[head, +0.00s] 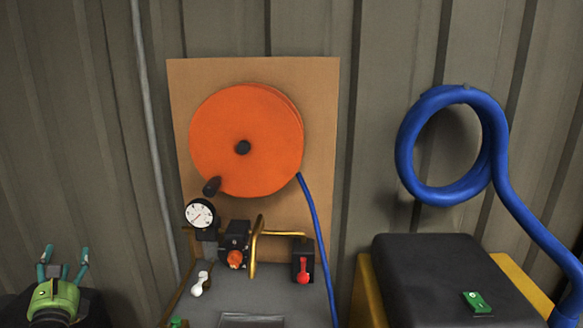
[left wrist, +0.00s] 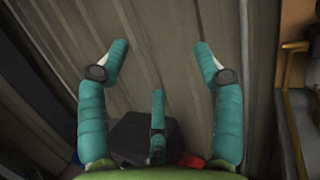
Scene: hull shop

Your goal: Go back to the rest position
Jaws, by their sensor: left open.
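My left gripper (head: 64,262) is at the lower left of the head view, a green body with teal fingers spread apart. It is open and empty, well to the left of the equipment on the board. In the left wrist view the teal fingers of the left gripper (left wrist: 160,60) stand wide apart with nothing between them. The ribbed wall shows behind them, and a dark object (left wrist: 133,136) lies below, partly hidden by the fingers. My right gripper is in neither view.
An orange reel (head: 245,125) is on a wooden board (head: 320,90). A gauge (head: 200,214), an orange knob (head: 235,260) and a red-handled switch (head: 303,270) sit below. A coiled blue hose (head: 405,150) hangs at right above a black box (head: 425,270) with a green piece (head: 477,302).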

